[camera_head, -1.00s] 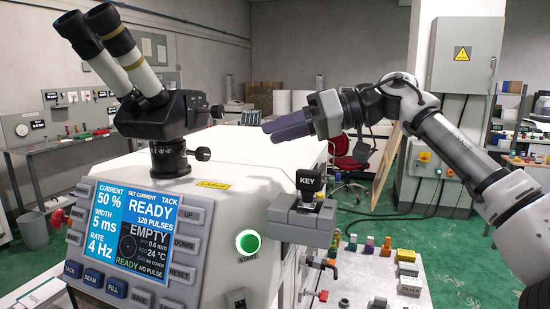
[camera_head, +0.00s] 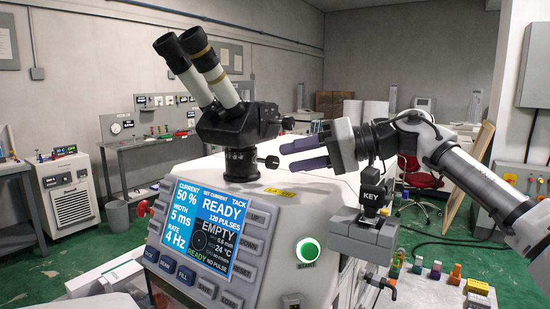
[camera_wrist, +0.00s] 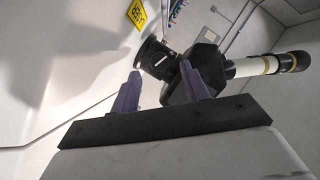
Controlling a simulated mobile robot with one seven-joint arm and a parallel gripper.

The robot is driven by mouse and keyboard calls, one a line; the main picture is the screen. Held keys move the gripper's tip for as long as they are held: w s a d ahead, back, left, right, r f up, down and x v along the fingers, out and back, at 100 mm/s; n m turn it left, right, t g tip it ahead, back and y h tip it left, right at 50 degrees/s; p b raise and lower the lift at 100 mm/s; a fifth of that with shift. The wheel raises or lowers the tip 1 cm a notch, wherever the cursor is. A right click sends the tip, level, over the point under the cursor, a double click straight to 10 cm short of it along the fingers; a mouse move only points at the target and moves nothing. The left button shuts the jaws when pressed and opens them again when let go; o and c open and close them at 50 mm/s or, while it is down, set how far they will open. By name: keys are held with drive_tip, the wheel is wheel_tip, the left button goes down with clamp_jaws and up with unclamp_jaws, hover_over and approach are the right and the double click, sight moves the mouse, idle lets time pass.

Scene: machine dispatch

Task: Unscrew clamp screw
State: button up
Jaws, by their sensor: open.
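The microscope (camera_head: 238,125) stands on a black post on the white welding machine. A small black knob (camera_head: 272,161) sticks out to the right from the post's collar; it looks like the clamp screw. Another black knob (camera_head: 288,123) sits higher, on the microscope head. My gripper (camera_head: 289,157) is open and empty, its purple fingers pointing left, just right of the lower knob. I cannot tell from here whether they touch it. In the wrist view my gripper (camera_wrist: 160,70) faces the microscope (camera_wrist: 190,85) and its black collar (camera_wrist: 153,52); the knob is not clear there.
A key switch block (camera_head: 370,205) stands below my gripper at the machine's right edge. The screen panel (camera_head: 212,230) reads READY and EMPTY, with a lit green start button (camera_head: 309,250). The white top between post and gripper is bare. Coloured small items (camera_head: 435,270) stand lower right.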

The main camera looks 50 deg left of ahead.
sight(277, 161)
drive_tip(key=p+x, duration=0.1)
drive_tip(key=x, duration=0.4)
drive_tip(key=shift+s+a, duration=0.1)
drive_tip(key=c, duration=1)
drive_tip(key=shift+n, duration=0.3)
